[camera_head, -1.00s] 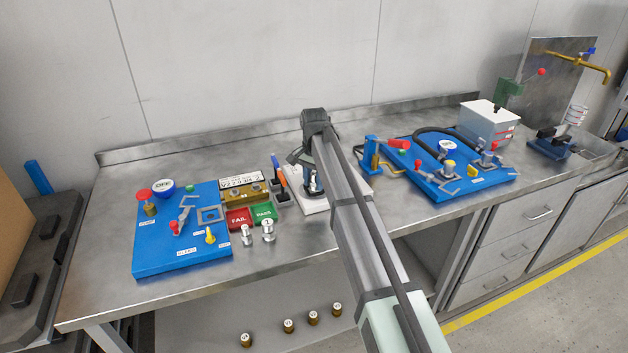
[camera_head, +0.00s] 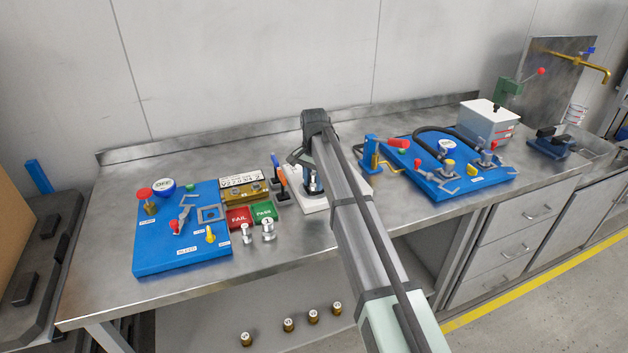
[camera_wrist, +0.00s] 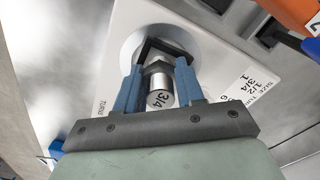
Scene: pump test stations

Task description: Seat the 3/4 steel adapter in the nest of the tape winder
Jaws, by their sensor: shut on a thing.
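The 3/4 steel adapter (camera_wrist: 160,93) is a bright metal cylinder with "3/4" on its end face. My gripper (camera_wrist: 160,82) is shut on it, with one blue finger on each side. The tape winder (camera_wrist: 218,65) is a white base with printed "TURN" and size labels; in the head view its white base (camera_head: 322,202) shows beside my arm. A round grey nest (camera_wrist: 130,47) lies right behind the adapter and fingertips in the wrist view. The far end of the adapter is hidden, so I cannot tell how deep it sits.
Orange- and blue-handled tools (camera_head: 282,176) stand just left of the winder. Two steel adapters (camera_head: 268,231) stand before the red FAIL and green PASS pads (camera_head: 263,211). Blue station boards (camera_head: 160,250) lie on both sides. Several brass pieces (camera_head: 313,317) sit on the shelf below.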

